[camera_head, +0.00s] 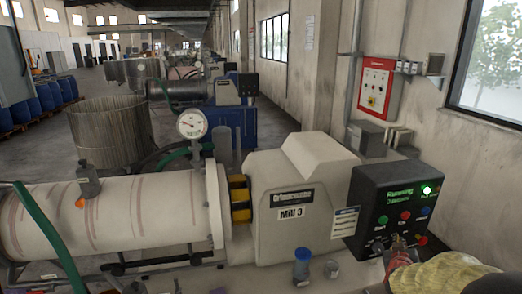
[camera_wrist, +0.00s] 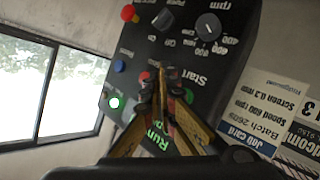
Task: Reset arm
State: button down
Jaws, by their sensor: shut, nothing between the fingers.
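The black control box (camera_head: 362,205) of Mill 3 stands at the right. Its display (camera_head: 400,193) reads Running and a green lamp (camera_head: 427,190) is lit. My gripper (camera_head: 397,243) is in front of the lower part of its face, shut and empty. In the wrist view the box (camera_wrist: 225,75) appears upside down. The shut fingertips of my gripper (camera_wrist: 162,82) lie over the panel beside the Start label, hiding part of the buttons there. I cannot tell whether they touch it. The lit lamp (camera_wrist: 113,102) shows left of the fingers.
The cream Mill 3 housing (camera_head: 295,195) and long drum (camera_head: 110,215) fill the left and middle. A blue-topped container (camera_head: 301,266) stands in front of the housing. A red-framed wall panel (camera_head: 375,88) and window (camera_head: 490,60) are behind. Job card labels (camera_wrist: 265,115) are beside the box.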

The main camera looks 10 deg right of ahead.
jog(key=s+a+f+m+g+y, duration=0.1)
jog(key=s+a+f+g+y, duration=0.35)
jog(key=f, duration=0.45)
jog(key=s+a+y, duration=0.2)
jog(key=s+a, duration=0.3)
jog(key=a, duration=0.4)
jog(key=s+a+r+n+b, duration=0.1)
jog(key=s+a+r, duration=0.3)
jog(key=s+a, duration=0.2)
jog(key=s+a+r+n+y+b, duration=0.1)
jog(key=s+a+r, duration=0.3)
jog(key=a, duration=0.5)
jog(key=s+a+r+n+g+y+b, duration=0.1)
jog(key=s+a+r+b, duration=0.1)
jog(key=s+a+r, duration=0.2)
jog(key=shift+s+a+r+n, duration=0.3)
jog(key=shift+s+a, duration=1.55)
jog(key=shift+s, duration=0.45)
